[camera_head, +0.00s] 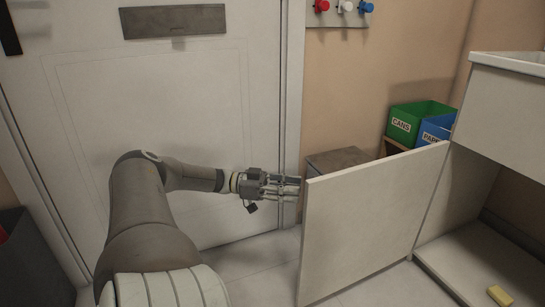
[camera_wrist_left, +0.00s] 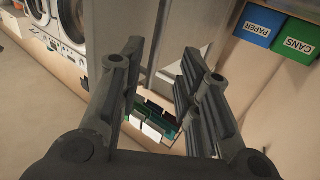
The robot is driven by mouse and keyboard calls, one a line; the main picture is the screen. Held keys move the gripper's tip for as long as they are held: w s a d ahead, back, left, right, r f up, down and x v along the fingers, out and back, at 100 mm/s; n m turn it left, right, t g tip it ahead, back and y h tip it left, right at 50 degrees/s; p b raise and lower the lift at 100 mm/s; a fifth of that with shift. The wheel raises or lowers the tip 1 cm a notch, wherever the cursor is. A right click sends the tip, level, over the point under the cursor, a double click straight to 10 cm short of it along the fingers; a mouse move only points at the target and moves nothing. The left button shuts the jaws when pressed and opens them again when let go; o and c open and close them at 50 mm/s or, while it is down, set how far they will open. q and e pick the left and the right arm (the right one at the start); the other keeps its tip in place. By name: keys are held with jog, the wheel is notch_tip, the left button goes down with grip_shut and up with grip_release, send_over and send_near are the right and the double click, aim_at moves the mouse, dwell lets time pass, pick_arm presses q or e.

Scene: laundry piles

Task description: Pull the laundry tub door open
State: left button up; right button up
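The laundry tub door (camera_head: 372,222) is a flat pale panel in the head view. It stands swung well out from the tub cabinet (camera_head: 512,117) at the right. My left gripper (camera_head: 298,186) is at the free, left edge of the door, in its upper part. In the left wrist view my left gripper (camera_wrist_left: 166,72) has its fingers spread apart, with nothing clasped between them. A pale upright panel, seemingly the door (camera_wrist_left: 122,30), shows beyond the fingers. I cannot tell whether a finger touches it. My right gripper is in neither view.
A green CANS bin (camera_head: 401,125) and a blue PAPER bin (camera_head: 432,133) stand behind the door. A yellow sponge-like block (camera_head: 499,295) lies on the cabinet floor. A white room door (camera_head: 140,100) is behind my arm. Washing machines (camera_wrist_left: 67,18) show in the wrist view.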

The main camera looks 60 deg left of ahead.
pick_arm(q)
jog(key=v, duration=0.6)
jog(key=shift+d, duration=0.1)
dwell(0.4)
